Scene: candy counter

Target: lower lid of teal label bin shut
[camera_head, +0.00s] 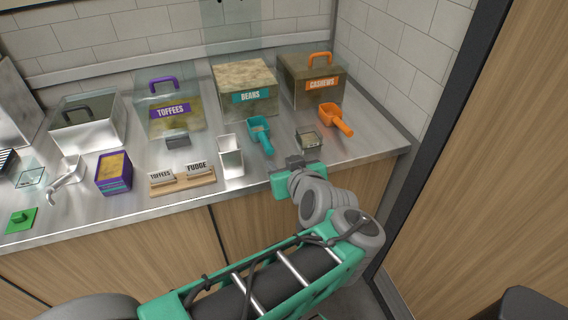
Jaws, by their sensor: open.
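The bin with the teal BEANS label (250,97) stands at the back of the steel counter, filled with tan contents. Its top shows no handle. A clear panel (231,38) stands upright behind it against the tiles and looks like its raised lid; the panel's top is cut off by the frame. My gripper (294,160) is open at the counter's front edge, in front of and to the right of the bin, apart from it. Its fingers are small and partly hidden by its own body.
The CASHEWS bin (311,80) and TOFFEES bin (170,106) flank the beans. A wooden sign holder (183,184) lies at front.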

